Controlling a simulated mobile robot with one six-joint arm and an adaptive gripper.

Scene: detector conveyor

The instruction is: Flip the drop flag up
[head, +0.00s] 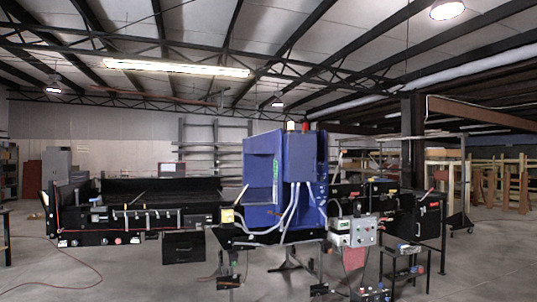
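The detector conveyor runs across the middle of the head view. Its tall blue housing (262,165) stands at the centre, with a red and a white lamp (291,126) on top. The black conveyor frame (180,217) reaches out to the left, with several small fittings along its side. A thin pale-yellow bar (241,196) stands tilted at the left of the blue housing. I cannot tell which part is the drop flag, or whether it is up or down. My gripper is not in view.
Grey control boxes (363,231) with buttons hang at the front right of the machine. A small dark stand (402,270) is at the lower right. A red hose (85,283) lies on the floor at left. The grey floor at front left is otherwise mostly clear.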

